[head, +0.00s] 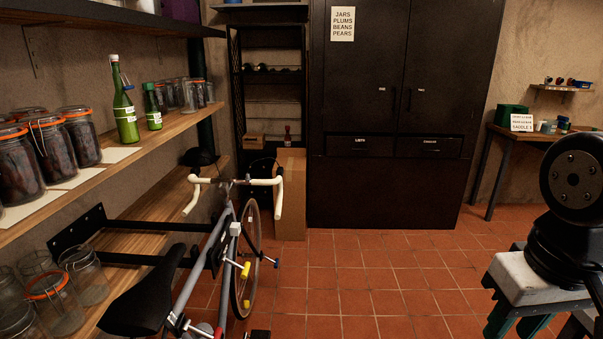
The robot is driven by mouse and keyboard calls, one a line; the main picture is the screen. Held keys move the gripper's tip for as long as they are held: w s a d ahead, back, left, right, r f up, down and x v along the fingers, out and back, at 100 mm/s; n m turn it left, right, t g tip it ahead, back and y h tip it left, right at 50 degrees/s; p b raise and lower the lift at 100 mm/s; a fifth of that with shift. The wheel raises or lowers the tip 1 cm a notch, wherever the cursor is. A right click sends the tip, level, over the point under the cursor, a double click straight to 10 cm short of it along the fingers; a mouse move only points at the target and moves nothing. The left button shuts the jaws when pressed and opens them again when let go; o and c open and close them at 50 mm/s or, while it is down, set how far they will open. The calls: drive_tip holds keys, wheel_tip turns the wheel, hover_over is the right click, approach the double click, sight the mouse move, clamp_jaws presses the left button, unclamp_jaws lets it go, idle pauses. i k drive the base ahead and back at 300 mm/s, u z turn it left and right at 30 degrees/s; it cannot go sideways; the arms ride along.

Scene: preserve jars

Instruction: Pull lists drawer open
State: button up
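The lists drawer (360,146) is the left one of two shallow drawers in the large dark cabinet (390,190) at the back. Its small label seems to read "LISTS", and its front looks flush with the cabinet. The right drawer (428,147) also looks flush; its label is too small to read surely. Both sit below two tall doors and above a plain lower panel. My gripper is not in view. Only part of my arm shows at the right edge, well in front of the cabinet.
A bicycle (215,265) stands at the left beside wooden shelves (130,160) with jars and green bottles. A cardboard box (291,195) stands left of the cabinet. A wooden table (540,139) is at the back right. The tiled floor (380,270) before the cabinet is clear.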

sight(338, 144)
drive_tip(key=u, duration=0.05)
drive_tip(key=i, duration=1.95)
drive_tip(key=z, duration=0.55)
drive_tip(key=i, duration=1.85)
drive_tip(key=z, duration=0.6)
drive_tip(key=i, duration=0.35)
drive_tip(key=z, duration=0.1)
